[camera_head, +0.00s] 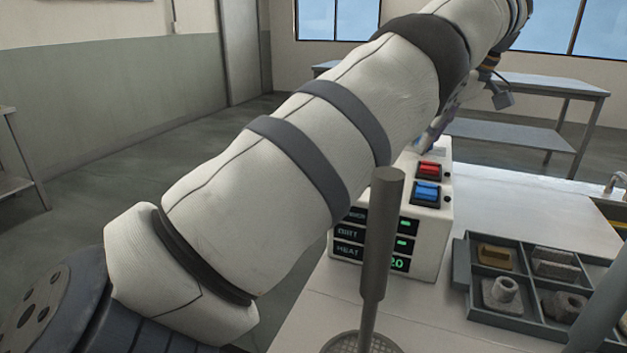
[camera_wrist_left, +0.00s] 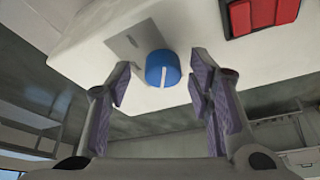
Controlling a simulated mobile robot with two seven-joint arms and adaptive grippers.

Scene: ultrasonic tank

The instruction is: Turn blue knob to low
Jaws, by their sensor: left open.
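The blue knob (camera_wrist_left: 163,69) sits on the pale face of the control box (camera_wrist_left: 215,60) in the left wrist view, its white pointer line running roughly down the picture. My left gripper (camera_wrist_left: 158,78) is open, with one purple-padded finger on each side of the knob and visible gaps to it. In the head view, my left gripper (camera_head: 432,130) is partly hidden by my arm and reaches behind the top of the control box (camera_head: 428,240); the knob is hidden there. My right gripper is not in view.
The box has a red switch (camera_head: 429,170), a blue switch (camera_head: 426,191) and green-lit displays. A grey rod (camera_head: 381,230) stands in front, above a round mesh (camera_head: 360,344). A divided tray (camera_head: 462,275) with metal parts lies to the right. The bench (camera_head: 500,200) behind is clear.

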